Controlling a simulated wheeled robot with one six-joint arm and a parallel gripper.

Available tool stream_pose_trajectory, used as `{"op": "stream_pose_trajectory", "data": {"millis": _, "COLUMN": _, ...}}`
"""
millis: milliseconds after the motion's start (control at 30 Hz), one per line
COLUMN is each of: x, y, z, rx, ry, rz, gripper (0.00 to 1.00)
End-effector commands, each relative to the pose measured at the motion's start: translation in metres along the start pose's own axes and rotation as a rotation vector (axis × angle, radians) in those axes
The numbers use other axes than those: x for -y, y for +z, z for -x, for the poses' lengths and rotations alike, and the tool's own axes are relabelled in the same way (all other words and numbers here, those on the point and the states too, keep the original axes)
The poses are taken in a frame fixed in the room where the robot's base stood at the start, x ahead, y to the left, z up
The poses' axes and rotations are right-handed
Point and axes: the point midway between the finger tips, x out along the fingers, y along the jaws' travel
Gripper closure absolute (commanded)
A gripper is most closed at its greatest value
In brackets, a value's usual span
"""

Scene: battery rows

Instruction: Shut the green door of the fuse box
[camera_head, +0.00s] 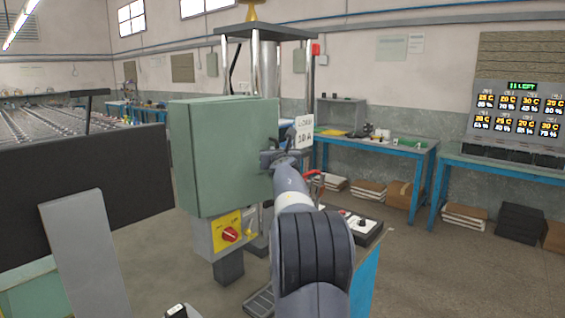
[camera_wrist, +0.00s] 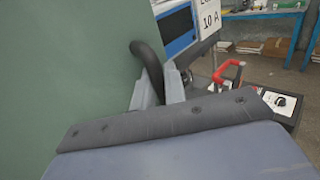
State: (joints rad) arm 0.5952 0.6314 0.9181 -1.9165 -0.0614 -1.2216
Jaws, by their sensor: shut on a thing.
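The green fuse box (camera_head: 186,165) stands left of the middle in the head view, and its flat green door (camera_head: 238,150) faces me. The door also fills the left of the wrist view (camera_wrist: 70,70). A curved black handle (camera_wrist: 150,62) stands out near the door's right edge. My gripper (camera_wrist: 160,88) is shut on this handle, one grey finger on each side. In the head view my gripper (camera_head: 278,158) is at the door's right edge, and my arm hides part of it. I cannot tell from these views how wide the door's gap is.
A yellow panel with a red rotary switch (camera_head: 230,235) is below the box. A "LOAD 10 A" sign (camera_head: 304,131) is right behind my gripper. A low black control unit with a red handle (camera_wrist: 228,68) stands at right.

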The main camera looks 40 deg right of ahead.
Motion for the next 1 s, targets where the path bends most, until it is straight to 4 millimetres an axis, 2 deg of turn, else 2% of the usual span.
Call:
{"op": "stream_pose_trajectory", "data": {"millis": 33, "x": -0.002, "y": 0.0, "z": -0.01, "rx": 0.0, "ry": 0.033, "rz": -0.002, "gripper": 1.0}}
{"op": "stream_pose_trajectory", "data": {"millis": 200, "x": -0.013, "y": 0.002, "z": -0.033, "rx": -0.002, "ry": 0.14, "rz": -0.002, "gripper": 1.0}}
{"op": "stream_pose_trajectory", "data": {"millis": 400, "x": -0.022, "y": 0.002, "z": -0.05, "rx": -0.003, "ry": 0.221, "rz": -0.002, "gripper": 1.0}}
{"op": "stream_pose_trajectory", "data": {"millis": 600, "x": -0.027, "y": 0.001, "z": -0.057, "rx": -0.002, "ry": 0.26, "rz": 0.0, "gripper": 1.0}}
{"op": "stream_pose_trajectory", "data": {"millis": 1000, "x": -0.029, "y": 0.0, "z": -0.058, "rx": 0.0, "ry": 0.27, "rz": -0.001, "gripper": 1.0}}
